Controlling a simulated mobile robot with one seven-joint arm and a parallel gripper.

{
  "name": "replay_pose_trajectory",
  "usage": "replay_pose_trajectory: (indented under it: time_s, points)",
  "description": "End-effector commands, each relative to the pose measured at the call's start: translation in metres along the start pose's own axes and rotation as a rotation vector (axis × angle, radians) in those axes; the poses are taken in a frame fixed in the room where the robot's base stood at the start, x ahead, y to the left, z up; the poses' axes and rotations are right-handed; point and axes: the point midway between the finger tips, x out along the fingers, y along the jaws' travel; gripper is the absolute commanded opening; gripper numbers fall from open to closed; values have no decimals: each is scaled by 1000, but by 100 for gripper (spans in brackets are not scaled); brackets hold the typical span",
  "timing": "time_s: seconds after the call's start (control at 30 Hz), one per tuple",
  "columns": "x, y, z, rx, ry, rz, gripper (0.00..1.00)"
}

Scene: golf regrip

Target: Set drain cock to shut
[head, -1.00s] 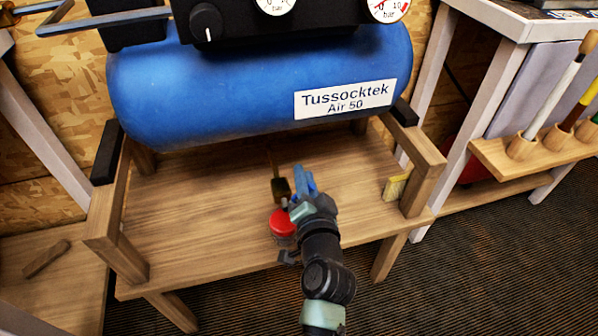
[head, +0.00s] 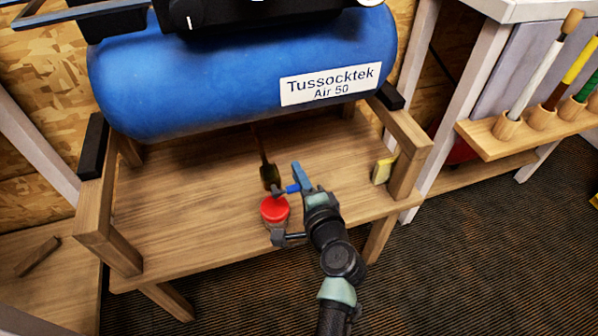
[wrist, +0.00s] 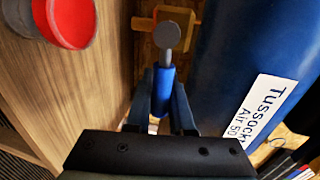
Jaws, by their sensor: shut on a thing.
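The drain cock has a dark brass body (head: 269,175) hanging on a thin pipe below the blue tank (head: 230,75). Its lever has a blue sleeve (head: 291,188) that points right from the body. In the wrist view the blue sleeve (wrist: 162,92) lies between my fingers, with a grey round end (wrist: 167,36) in front of the brass body (wrist: 181,17). My gripper (head: 298,182) is shut on the blue sleeve, just right of the body; it also shows in the wrist view (wrist: 165,98). Part of the sleeve is hidden by the fingers.
A red-topped round container (head: 274,209) stands close to the gripper on the wooden shelf (head: 190,200). A yellowish block or brush (head: 383,170) is by the right post. The shelf's left part is clear. A rack (head: 530,135) with several clubs is at right.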

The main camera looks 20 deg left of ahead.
Motion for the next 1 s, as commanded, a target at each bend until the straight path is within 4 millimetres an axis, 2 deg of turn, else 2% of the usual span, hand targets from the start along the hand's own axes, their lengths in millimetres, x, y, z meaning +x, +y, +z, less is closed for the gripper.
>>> replay_pose_trajectory:
  time_s: [0.57, 0.6, 0.77, 1.0]
  points:
    - [0, 4, 1, 38, -8, 3, 0]
    - [0, 4, 1, 38, -8, 3, 22]
    - [0, 3, 0, 36, -8, 2, 51]
    - [0, 2, 0, 34, -7, 1, 51]
